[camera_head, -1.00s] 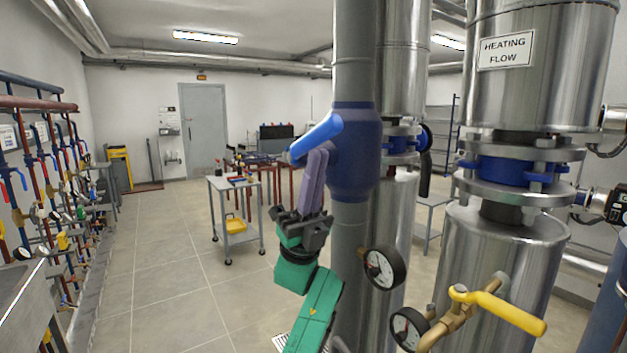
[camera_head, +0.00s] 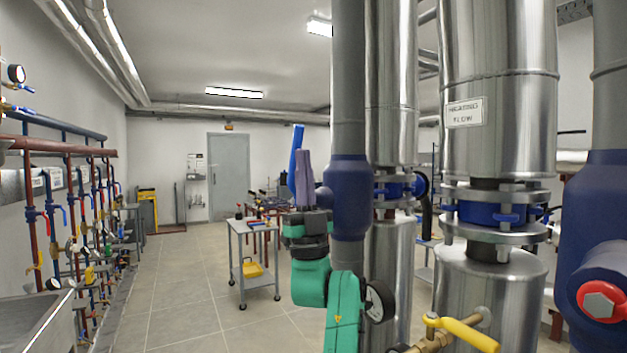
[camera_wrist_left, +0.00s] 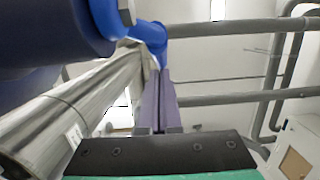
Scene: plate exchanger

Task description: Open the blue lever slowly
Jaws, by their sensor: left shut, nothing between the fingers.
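The blue lever (camera_head: 296,158) stands nearly upright at the left side of the blue valve body (camera_head: 349,200) on the grey vertical pipe. My left gripper (camera_head: 305,165) points up with its fingers together, right beside the lever; whether they touch it I cannot tell. In the left wrist view the closed fingers (camera_wrist_left: 158,100) reach up toward the blue lever (camera_wrist_left: 150,32), with nothing between them. The lever's pivot is partly hidden by the gripper in the head view. My right gripper is not in view.
A pressure gauge (camera_head: 379,301) sits low on the pipe near my left arm. A yellow-handled valve (camera_head: 462,330) is at the lower right. Shiny insulated pipes (camera_head: 500,110) stand to the right. A grey cart (camera_head: 247,262) is behind, with open floor at left.

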